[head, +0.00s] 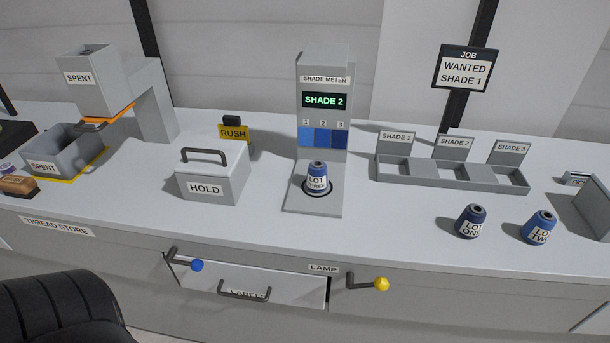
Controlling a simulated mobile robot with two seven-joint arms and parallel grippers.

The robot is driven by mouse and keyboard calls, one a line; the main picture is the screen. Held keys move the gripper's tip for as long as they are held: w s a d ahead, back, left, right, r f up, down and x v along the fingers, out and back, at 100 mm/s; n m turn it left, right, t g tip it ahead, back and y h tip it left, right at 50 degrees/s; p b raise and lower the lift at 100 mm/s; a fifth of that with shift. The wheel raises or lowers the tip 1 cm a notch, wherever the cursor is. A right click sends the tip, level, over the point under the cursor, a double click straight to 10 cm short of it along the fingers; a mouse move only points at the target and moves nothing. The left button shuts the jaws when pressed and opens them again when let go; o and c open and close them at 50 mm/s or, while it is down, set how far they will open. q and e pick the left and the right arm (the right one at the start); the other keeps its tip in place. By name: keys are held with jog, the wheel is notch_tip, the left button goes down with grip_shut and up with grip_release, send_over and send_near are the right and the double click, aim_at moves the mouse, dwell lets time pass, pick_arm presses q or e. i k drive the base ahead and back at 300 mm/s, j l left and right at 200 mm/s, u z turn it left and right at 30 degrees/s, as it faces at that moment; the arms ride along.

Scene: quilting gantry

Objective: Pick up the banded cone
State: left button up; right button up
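Three blue thread cones show in the head view, each with a white lot label. The lot three cone (317,177) stands upright on the shade meter's base (312,206). The lot one cone (470,222) and the darker-topped lot two cone (539,227) stand on the bench at the right, apart from each other. I cannot tell which cone is meant by banded; no distinct band besides the labels is clear. Neither of my grippers is in view.
The shade meter (326,66) reads SHADE 2. A three-bay shade rack (451,178), a HOLD box (211,178), a RUSH sign (234,133) and a SPENT bin (65,151) stand on the bench. Blue (197,265) and yellow (381,284) knobs jut out in front. A JOB sign reads WANTED SHADE 1.

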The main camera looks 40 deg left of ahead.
aim_at(318, 178)
jog(key=l+u, duration=0.15)
jog(key=u, duration=1.25)
